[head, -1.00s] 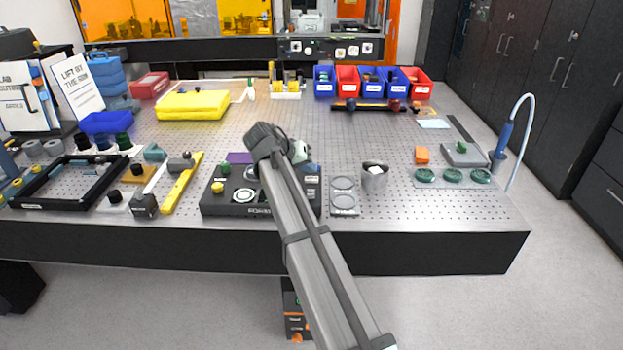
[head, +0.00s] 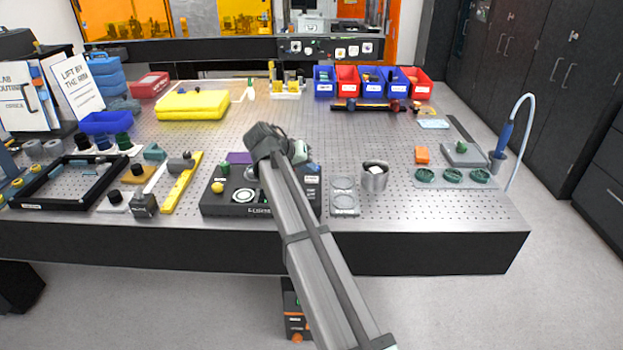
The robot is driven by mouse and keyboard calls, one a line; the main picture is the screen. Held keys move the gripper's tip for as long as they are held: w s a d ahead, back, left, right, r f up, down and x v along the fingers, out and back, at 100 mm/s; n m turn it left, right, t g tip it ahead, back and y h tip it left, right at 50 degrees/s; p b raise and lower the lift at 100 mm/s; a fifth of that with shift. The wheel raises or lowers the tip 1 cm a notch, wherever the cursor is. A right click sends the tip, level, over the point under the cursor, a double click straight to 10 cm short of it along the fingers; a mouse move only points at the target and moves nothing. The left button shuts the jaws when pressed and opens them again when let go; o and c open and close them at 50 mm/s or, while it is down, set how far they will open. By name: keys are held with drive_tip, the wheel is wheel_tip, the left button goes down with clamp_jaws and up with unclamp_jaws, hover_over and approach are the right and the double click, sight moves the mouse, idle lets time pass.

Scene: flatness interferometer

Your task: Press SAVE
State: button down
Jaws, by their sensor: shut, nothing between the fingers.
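The black instrument box (head: 232,209) sits near the front edge of the bench. On its top are a green knob (head: 224,169), a yellow knob (head: 217,187) and a pale ring (head: 244,195). Small pale lettering shows on the right part of its top, too small to read, and I cannot make out which control is SAVE. My arm crosses in front of the box and hides its middle. My gripper (head: 301,154) is partly visible over the back right of the box, shut and empty. Its fingertips are hidden, so I cannot tell whether they touch anything.
Right of the box are a grey plate with two round recesses (head: 344,211) and a metal cup (head: 374,178). A yellow bar (head: 181,185) and black frame (head: 70,206) lie left. A yellow folded cloth (head: 192,105) lies behind. The bench middle is mostly clear.

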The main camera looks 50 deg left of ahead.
sight(309, 179)
drive_tip(key=shift+f, duration=0.15)
idle(0.6)
drive_tip(key=shift+f, duration=0.3)
drive_tip(key=shift+f, duration=0.45)
idle(1.1)
drive_tip(key=shift+r, duration=0.9)
drive_tip(key=shift+r, duration=0.1)
drive_tip(key=shift+r, duration=2.4)
drive_tip(key=shift+w+d, duration=0.1)
